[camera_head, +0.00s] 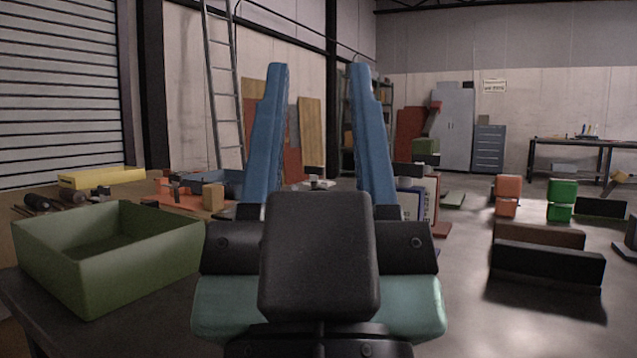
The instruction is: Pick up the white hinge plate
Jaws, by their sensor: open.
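My gripper (318,70) fills the middle of the view, with two long blue fingers spread apart and a dark block at its base. Nothing is held between the fingers. I cannot clearly make out a white hinge plate. A small pale piece (316,184) shows low between the fingers, farther back, with a dark part by it. It is too small to tell whether it is the hinge plate. My gripper hides part of the area around it.
An open green bin (60,262) stands at the front left on a dark table. A yellow tray (100,178), dark tools and an orange tray (180,200) lie behind it. Dark blocks (548,264) and stacked orange (508,188) and green boxes (561,192) are at right.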

